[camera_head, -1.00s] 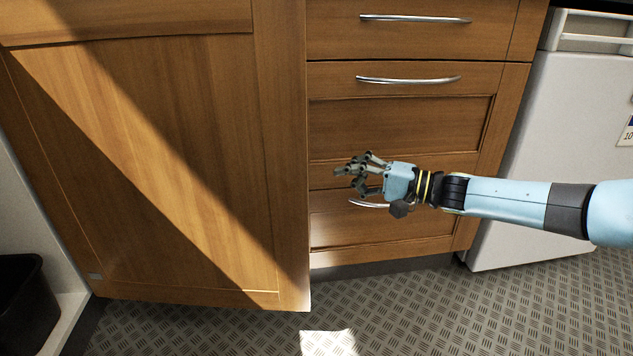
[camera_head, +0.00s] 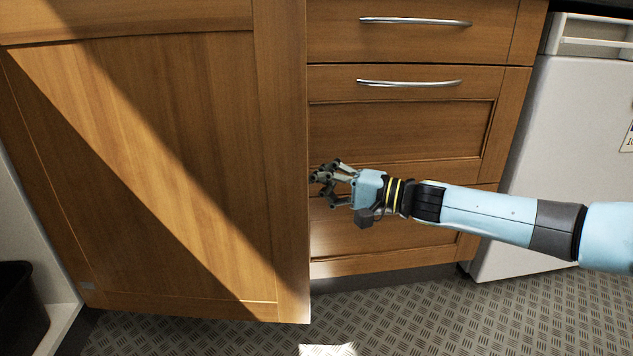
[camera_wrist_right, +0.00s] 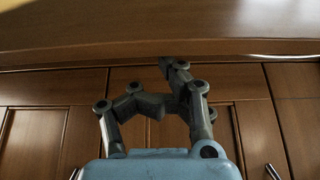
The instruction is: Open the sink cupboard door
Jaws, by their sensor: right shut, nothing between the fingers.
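The wooden sink cupboard door (camera_head: 180,150) fills the left of the head view and stands out from the cabinet front, open. A pale interior and a black bin show past its left side. My right gripper (camera_head: 322,178) is shut and empty just right of the door's right edge, in front of the drawers. I cannot tell whether its fingertips touch the door. In the right wrist view the gripper's grey fingers (camera_wrist_right: 165,90) are bent, below a close wooden panel (camera_wrist_right: 160,30). My left gripper is not in view.
Wooden drawers (camera_head: 400,130) with silver handles stand right of the door. A white appliance (camera_head: 560,130) stands further right. The black bin (camera_head: 18,300) is at lower left. The patterned floor (camera_head: 420,320) is clear in front.

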